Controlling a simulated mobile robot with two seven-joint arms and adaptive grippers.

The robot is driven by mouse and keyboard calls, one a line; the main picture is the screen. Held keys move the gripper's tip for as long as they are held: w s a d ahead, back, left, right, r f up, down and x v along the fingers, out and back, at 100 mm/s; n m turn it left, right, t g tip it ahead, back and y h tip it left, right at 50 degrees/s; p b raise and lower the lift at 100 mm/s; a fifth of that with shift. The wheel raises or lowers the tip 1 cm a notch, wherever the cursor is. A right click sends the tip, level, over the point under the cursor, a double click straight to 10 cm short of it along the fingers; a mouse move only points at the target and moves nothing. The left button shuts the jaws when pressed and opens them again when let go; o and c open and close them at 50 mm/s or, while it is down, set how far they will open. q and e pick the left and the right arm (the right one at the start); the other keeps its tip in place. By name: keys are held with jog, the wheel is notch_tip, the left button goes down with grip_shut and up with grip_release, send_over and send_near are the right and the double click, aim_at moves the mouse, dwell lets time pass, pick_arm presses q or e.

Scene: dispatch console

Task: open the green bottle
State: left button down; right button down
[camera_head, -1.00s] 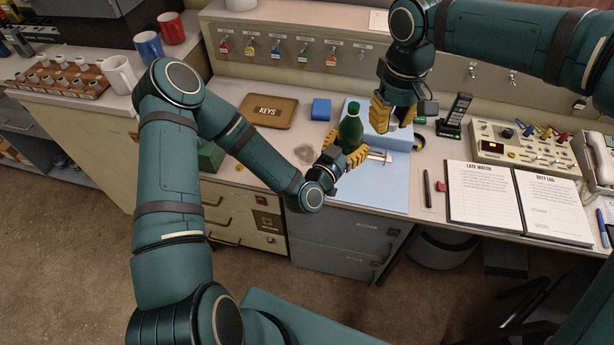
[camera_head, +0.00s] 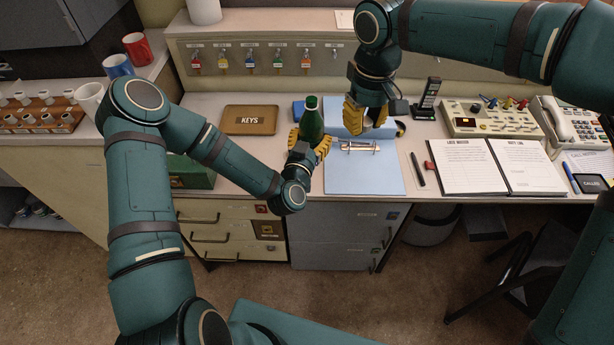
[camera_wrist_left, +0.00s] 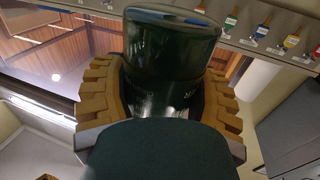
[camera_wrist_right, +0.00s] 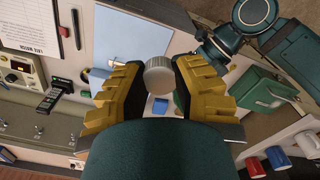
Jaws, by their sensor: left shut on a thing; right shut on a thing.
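The green bottle (camera_head: 312,122) is upright between the fingers of my left gripper (camera_head: 311,145), which is shut on it. In the left wrist view the dark green glass (camera_wrist_left: 170,50) fills the space between the yellow fingers. My right gripper (camera_head: 363,122) points down to the right of the bottle, apart from it. In the right wrist view a round grey ribbed cap (camera_wrist_right: 158,76) sits between its fingertips, and the gripper is shut on it. The cap is hidden by the fingers in the head view. The bottle's top shows no grey cap.
A light blue sheet (camera_head: 362,178) with a metal clip (camera_head: 358,147) lies below the right gripper. A brown KEYS tray (camera_head: 249,120) and a green box (camera_head: 190,172) are to the left. An open log book (camera_head: 485,167), a pen (camera_head: 417,169) and a handset (camera_head: 427,98) are to the right.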

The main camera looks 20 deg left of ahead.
pick_arm(q)
notch_tip(320, 180, down, 10)
jog(key=shift+f+b, duration=0.1)
jog(key=shift+b, duration=1.15)
jog(key=shift+f, duration=0.1)
jog(key=shift+c, duration=0.3)
grip_release()
